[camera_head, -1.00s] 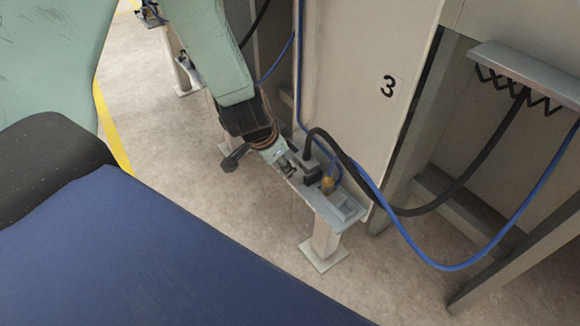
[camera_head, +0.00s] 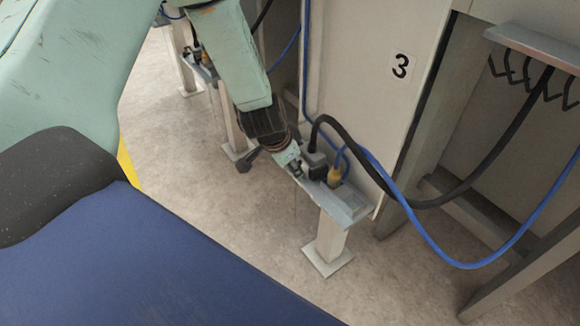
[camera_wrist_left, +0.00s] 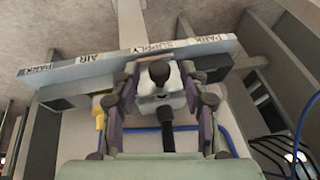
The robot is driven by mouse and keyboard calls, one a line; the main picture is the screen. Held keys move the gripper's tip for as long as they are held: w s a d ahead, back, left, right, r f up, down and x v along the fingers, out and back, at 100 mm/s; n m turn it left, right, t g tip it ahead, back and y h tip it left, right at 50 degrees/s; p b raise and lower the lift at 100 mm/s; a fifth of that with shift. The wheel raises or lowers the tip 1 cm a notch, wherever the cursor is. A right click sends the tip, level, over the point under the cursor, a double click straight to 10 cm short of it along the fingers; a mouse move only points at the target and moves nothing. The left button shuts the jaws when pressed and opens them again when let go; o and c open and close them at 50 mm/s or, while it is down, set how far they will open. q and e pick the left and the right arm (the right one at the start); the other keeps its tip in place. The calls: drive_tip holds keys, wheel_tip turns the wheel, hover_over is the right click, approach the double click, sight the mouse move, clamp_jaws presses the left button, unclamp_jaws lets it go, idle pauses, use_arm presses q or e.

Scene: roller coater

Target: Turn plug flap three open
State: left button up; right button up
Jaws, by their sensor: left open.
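The grey bracket (camera_head: 345,208) at the panel marked 3 (camera_head: 401,66) carries a grey-and-black plug (camera_head: 318,165) with a black cable and a yellow connector (camera_head: 334,176) with a blue hose. My left gripper (camera_head: 294,168) is at the bracket, on the left side of the plug. In the left wrist view, the open fingers (camera_wrist_left: 163,78) stand either side of a pale socket body (camera_wrist_left: 158,103) with a black rounded part (camera_wrist_left: 159,71). Whether a finger touches it is unclear. I cannot make out the flap separately. My right gripper is out of view.
The bracket's labelled edge (camera_wrist_left: 70,68) reads PARK, AIR and SUPPLY in the left wrist view. The black cable (camera_head: 440,200) and blue hose (camera_head: 430,240) loop to the right. Another bracket (camera_head: 200,72) stands behind my arm. Floor in front is clear.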

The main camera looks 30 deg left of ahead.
use_arm(q)
drive_tip(key=shift+c, duration=0.5)
clamp_jaws()
